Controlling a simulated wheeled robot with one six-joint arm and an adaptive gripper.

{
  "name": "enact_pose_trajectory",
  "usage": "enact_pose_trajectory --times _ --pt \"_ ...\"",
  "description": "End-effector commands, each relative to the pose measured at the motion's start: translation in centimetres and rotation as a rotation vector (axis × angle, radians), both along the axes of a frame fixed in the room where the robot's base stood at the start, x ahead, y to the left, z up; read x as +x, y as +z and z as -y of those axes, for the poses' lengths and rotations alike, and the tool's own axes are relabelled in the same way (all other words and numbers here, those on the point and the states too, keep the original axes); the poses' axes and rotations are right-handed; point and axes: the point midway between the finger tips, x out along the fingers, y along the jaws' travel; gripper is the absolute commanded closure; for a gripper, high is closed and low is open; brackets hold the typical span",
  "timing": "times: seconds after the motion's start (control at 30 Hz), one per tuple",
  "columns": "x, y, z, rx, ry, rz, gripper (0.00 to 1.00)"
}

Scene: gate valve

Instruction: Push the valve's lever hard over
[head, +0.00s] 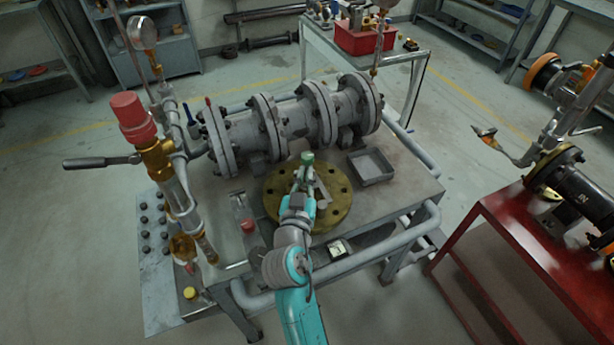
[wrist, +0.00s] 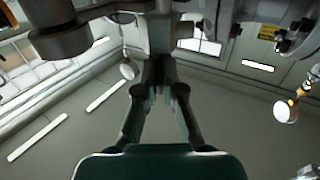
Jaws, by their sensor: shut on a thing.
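My gripper (head: 304,178) reaches over the round brass flange (head: 342,207) in front of the grey flanged valve body (head: 295,118). A small green-topped piece (head: 307,158) shows right at its fingertips. In the wrist view my gripper's fingers (wrist: 160,70) converge on a narrow upright part (wrist: 160,38). I cannot tell how much of this piece the fingers cover, or whether it is the valve's lever. Another lever, with a dark grey handle (head: 100,162), sticks out left from a brass fitting (head: 158,158) under a red cap (head: 132,112), well away from my gripper.
A grey open tray (head: 371,167) sits right of the flange on the workbench. A pressure gauge (head: 142,33) stands at the back left. A red bench (head: 520,255) with a dark pipe assembly is at right. Floor between the benches is clear.

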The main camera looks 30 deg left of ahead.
Motion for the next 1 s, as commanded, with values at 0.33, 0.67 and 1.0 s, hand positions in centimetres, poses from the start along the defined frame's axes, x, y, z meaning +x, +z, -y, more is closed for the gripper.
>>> enact_pose_trajectory --times 0.33,0.67,1.0 --pt "-0.14 -0.04 -0.41 0.0 -0.103 -0.001 1.0" --pt "-0.16 -0.16 -0.5 -0.003 -0.149 -0.002 1.0" --pt "-0.16 -0.17 -0.53 -0.002 -0.171 -0.003 1.0"
